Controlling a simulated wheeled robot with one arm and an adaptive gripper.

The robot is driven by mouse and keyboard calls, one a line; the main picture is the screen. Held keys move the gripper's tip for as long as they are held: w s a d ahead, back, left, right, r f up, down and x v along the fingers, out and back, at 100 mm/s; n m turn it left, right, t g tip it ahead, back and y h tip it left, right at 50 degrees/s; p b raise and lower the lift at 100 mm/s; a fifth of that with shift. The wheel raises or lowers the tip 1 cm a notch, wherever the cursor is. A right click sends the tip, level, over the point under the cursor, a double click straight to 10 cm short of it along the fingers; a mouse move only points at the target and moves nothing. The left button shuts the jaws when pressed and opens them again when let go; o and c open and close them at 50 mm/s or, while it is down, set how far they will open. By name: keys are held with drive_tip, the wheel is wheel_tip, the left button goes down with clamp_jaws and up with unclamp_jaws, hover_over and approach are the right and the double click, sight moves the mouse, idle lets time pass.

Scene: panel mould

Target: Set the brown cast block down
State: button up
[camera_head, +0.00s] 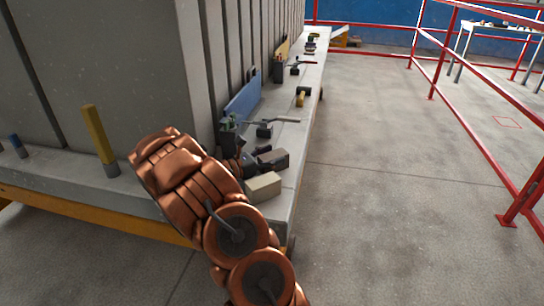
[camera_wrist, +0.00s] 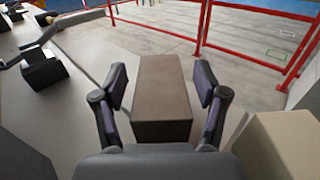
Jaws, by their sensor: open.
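The brown cast block (camera_wrist: 162,92) sits on the grey ledge (camera_wrist: 75,125), in the middle of the wrist view. My gripper (camera_wrist: 160,84) is open around it, one finger on each side, with a visible gap between each finger and the block. In the head view the brown block (camera_head: 275,158) shows as a dark block near the ledge's outer edge, just right of my gripper (camera_head: 256,157). My gripper partly hides its near end in the wrist view.
A beige block (camera_head: 264,187) stands close beside, at the right edge of the wrist view (camera_wrist: 283,145). Red railings (camera_head: 470,125) stand beyond open floor.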

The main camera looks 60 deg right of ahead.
drive_tip(key=shift+r, duration=0.25)
drive_tip(key=b+v, duration=0.1)
drive_tip(key=v, duration=1.1)
